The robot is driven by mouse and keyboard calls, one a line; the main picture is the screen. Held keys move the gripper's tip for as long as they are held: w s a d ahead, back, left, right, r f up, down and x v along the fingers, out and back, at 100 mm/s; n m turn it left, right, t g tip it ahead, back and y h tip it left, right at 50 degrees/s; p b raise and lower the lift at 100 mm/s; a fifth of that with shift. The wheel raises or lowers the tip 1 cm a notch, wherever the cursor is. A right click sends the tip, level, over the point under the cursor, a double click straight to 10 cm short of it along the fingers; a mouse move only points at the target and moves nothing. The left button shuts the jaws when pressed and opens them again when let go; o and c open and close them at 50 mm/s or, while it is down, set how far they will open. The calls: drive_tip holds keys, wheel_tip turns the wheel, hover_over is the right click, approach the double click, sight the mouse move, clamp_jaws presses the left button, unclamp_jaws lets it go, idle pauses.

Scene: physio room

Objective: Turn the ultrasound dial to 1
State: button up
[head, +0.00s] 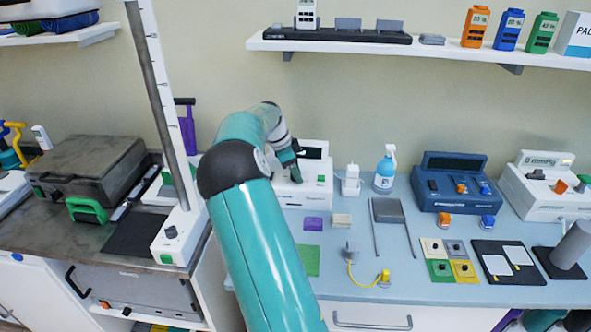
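A white unit with a dark display (312,152) and green marks stands on the blue counter, behind my arm; it appears to be the ultrasound unit, though its label is not readable. My gripper (294,173) points down at the front left of this unit, close to its face. No dial can be made out there; my gripper and arm cover that part. The fingers are small and dark, and I cannot tell whether they are open, shut or touching anything.
A white holder (351,181) and a blue bottle (385,169) stand right of the unit. A blue case (456,181) and another white device (548,186) stand farther right. A tall white post (160,85) rises left of my arm. A shelf (390,47) hangs above.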

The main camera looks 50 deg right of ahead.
drive_tip(key=v, duration=1.3)
drive_tip(key=shift+r, duration=0.4)
drive_tip(key=shift+w+a, duration=0.1)
drive_tip(key=shift+a, duration=0.05)
